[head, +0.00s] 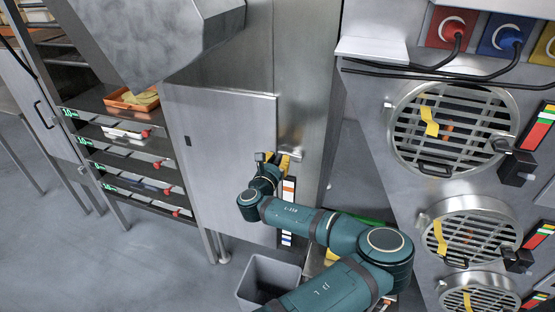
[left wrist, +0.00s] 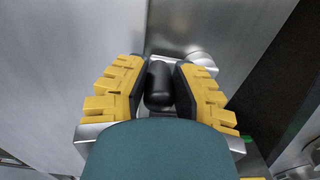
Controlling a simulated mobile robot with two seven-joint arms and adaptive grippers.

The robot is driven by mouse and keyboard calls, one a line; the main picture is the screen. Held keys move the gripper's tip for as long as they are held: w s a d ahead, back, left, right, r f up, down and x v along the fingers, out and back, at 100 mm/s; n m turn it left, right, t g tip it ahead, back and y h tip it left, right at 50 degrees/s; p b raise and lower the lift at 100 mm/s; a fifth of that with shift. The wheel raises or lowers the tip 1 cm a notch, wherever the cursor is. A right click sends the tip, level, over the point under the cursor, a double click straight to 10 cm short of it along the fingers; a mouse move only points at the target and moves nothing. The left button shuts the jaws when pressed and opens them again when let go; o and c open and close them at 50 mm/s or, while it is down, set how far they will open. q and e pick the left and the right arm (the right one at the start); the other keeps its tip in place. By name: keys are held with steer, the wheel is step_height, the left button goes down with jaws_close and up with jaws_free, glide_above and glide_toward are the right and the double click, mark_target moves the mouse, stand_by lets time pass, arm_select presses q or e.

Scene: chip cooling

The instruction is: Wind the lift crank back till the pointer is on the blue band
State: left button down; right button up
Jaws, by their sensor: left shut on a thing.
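My left gripper (head: 278,162) is at the steel cabinet front. In the left wrist view its yellow-padded fingers (left wrist: 160,90) are shut on the black handle (left wrist: 160,84) of the crank, one finger on each side. The crank's metal hub (head: 290,137) shows just above the gripper in the head view; the handle is hidden there. Below the gripper, a narrow upright scale (head: 289,192) has a red-orange band near its top and a blue band (head: 286,239) at its bottom. The pointer is too small or hidden to place. My right gripper is not in view.
A rack on the left holds an orange tray (head: 131,99) of yellow chips on its upper shelf. A grey bin (head: 269,278) stands on the floor below my arm. Round barred ports (head: 448,128) with yellow strips fill the right. The floor at lower left is clear.

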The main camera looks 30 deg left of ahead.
arm_select(q)
steer(key=f+n, duration=0.1)
steer(key=n, duration=0.2)
steer(key=shift+f, duration=0.1)
steer(key=n, duration=0.1)
steer(key=f+n, duration=0.1)
steer(key=n, duration=0.1)
steer(key=shift+d+f+n, duration=0.15)
steer(key=shift+f+n, duration=0.1)
steer(key=shift+n, duration=0.05)
steer(key=d+f+n+b, duration=0.1)
steer(key=n, duration=0.2)
steer(key=d+f+n, duration=0.1)
steer(key=n, duration=0.3)
steer(key=w+d+f+n+b, duration=0.1)
steer(key=n, duration=0.2)
steer(key=shift+d+n+b, duration=0.15)
steer(key=shift+n+b, duration=0.15)
steer(key=shift+b, duration=0.05)
steer(key=shift+w+d+n+b, duration=0.15)
steer(key=shift+d+n+b, duration=0.35)
steer(key=shift+n, duration=0.8)
steer(key=shift+d, duration=0.2)
